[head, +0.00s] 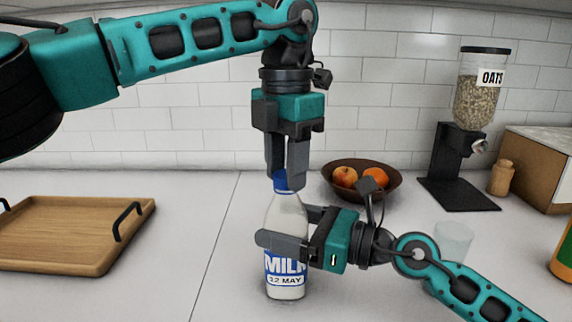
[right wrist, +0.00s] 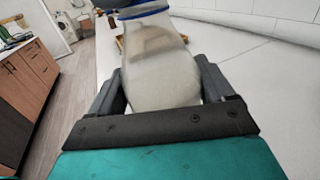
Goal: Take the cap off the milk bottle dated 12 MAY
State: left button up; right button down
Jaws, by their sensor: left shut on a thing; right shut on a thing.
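The milk bottle (head: 286,284) stands upright on the counter, and its label reads MILK and 12 MAY. My right gripper (head: 283,243) is shut around the bottle's body from the right. The bottle also fills the middle of the right wrist view (right wrist: 160,70), between my right fingers. The blue cap (head: 281,181) sits at the bottle's top. My left gripper (head: 286,172) points straight down from above and is shut on the cap, its fingers partly hiding it.
A wooden tray (head: 75,210) with black handles lies at the left. A brown bowl (head: 335,188) of fruit stands behind the bottle. An oats dispenser (head: 452,160), a small wooden jar (head: 501,178) and a clear glass (head: 453,240) are at the right.

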pick_arm(q)
jog(key=n, duration=0.5)
jog(key=shift+n, duration=0.4)
jog(key=n, duration=1.1)
jog(key=shift+r, duration=0.1)
jog(key=n, duration=0.6)
jog(key=shift+n, duration=0.4)
jog(key=shift+r, duration=0.1)
jog(key=shift+r, duration=1)
jog(key=shift+r, duration=0.1)
